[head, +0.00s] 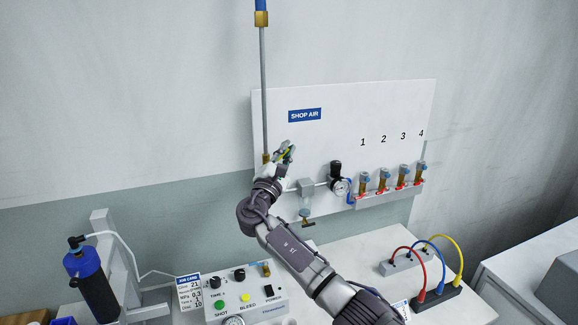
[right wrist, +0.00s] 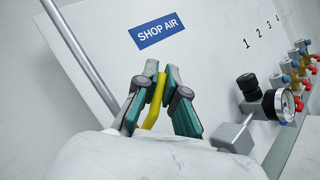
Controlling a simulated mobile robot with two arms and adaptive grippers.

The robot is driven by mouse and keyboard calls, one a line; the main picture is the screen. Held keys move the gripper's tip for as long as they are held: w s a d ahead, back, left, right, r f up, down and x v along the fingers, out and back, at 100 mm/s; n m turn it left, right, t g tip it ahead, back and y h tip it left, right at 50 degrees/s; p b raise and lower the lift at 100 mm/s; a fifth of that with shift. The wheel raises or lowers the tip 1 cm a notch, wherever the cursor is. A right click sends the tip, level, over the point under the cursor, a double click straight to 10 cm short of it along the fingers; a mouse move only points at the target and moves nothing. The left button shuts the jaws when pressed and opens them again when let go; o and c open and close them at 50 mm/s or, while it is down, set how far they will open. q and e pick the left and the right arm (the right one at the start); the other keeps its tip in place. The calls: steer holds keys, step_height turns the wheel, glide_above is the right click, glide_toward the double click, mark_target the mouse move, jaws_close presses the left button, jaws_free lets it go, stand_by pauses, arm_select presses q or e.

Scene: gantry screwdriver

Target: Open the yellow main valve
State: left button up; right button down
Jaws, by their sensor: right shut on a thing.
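The yellow main valve handle (right wrist: 154,103) shows in the right wrist view as a bent yellow lever between my fingers. My right gripper (right wrist: 152,72) is shut on it, with one green-and-grey finger on each side. In the head view the right gripper (head: 286,152) is in front of the SHOP AIR board, beside the lower end of the vertical pipe (head: 263,95). The valve body is mostly hidden behind my gripper and wrist. My left gripper is not in view.
A regulator with a gauge (head: 340,186) and several small outlet valves with red handles (head: 383,182) are right of my gripper. Below are a control box (head: 240,298), a blue-topped bottle (head: 90,280) and colored hoses (head: 432,262). The bench between the box and hoses is partly covered by my arm.

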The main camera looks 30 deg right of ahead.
steer(key=shift+w+a+r+n+t+y+b, duration=0.2)
steer(key=shift+a+n+t+y+b, duration=0.5)
steer(key=shift+n+t+y+b, duration=1.45)
steer(key=shift+w+a+r+n+t+y+b, duration=0.25)
steer(key=shift+a+n+t+b, duration=0.9)
steer(key=shift+n, duration=2.15)
steer(key=shift+w+a+r+n+t+y+b, duration=0.1)
steer(key=shift+a+r+n+t+y+b, duration=0.2)
steer(key=shift+n+t+y+b, duration=1.8)
steer(key=shift+n+t+h+p, duration=0.35)
steer(key=shift+n+t+h, duration=0.15)
steer(key=shift+n+h, duration=0.35)
steer(key=c, duration=1.2)
jaws_free()
steer(key=shift+r, duration=0.15)
steer(key=shift+c, duration=0.2)
steer(key=shift+s, duration=0.1)
steer(key=v, duration=1.2)
